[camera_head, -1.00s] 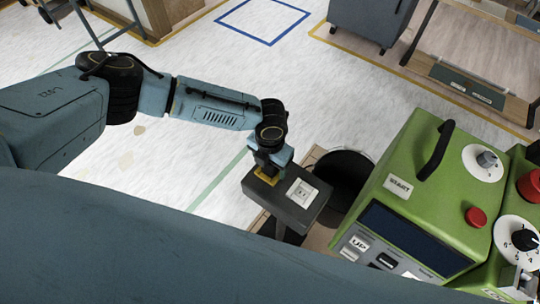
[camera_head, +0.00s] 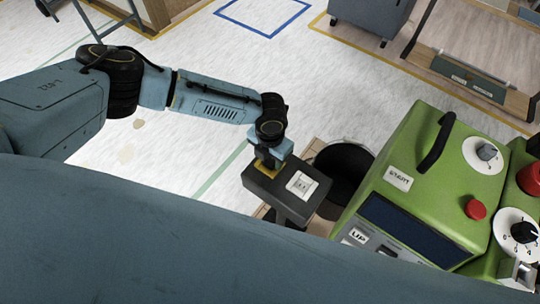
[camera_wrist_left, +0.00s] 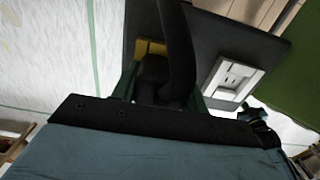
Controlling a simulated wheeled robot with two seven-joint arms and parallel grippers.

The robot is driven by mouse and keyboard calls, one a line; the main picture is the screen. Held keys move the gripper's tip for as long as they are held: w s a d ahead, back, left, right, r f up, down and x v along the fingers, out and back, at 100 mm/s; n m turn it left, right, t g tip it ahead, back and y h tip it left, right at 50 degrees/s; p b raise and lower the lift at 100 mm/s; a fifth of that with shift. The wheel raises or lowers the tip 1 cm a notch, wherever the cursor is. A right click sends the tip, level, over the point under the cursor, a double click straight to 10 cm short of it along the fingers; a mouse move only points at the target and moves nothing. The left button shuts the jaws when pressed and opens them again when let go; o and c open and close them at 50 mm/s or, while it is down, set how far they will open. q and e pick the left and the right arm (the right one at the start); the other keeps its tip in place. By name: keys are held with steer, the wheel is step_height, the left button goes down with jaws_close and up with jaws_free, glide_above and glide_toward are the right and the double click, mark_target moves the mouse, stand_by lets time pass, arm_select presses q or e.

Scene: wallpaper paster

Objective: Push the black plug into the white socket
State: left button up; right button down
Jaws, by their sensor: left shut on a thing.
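The white socket (camera_head: 302,185) is set in the top of a dark grey stand (camera_head: 285,199). It also shows in the left wrist view (camera_wrist_left: 232,80), to the right of the gripper. My left gripper (camera_head: 266,165) is at the stand's left end, beside the socket. In the left wrist view the left gripper (camera_wrist_left: 165,95) is shut on the black plug (camera_wrist_left: 152,72), whose thick black cable (camera_wrist_left: 178,40) runs up the picture. A yellow piece (camera_wrist_left: 151,47) shows just beyond the plug, over the stand. Whether the plug touches the stand I cannot tell. My right gripper is out of view.
A green machine (camera_head: 430,170) with a black handle, knobs and a red button (camera_head: 475,209) stands to the right. A black round bin (camera_head: 345,172) is behind the socket stand. Open floor (camera_head: 215,70) lies beyond my left arm.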

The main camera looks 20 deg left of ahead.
arm_select(q)
steer(key=shift+r+p, duration=1.45)
steer(key=shift+r, duration=0.1)
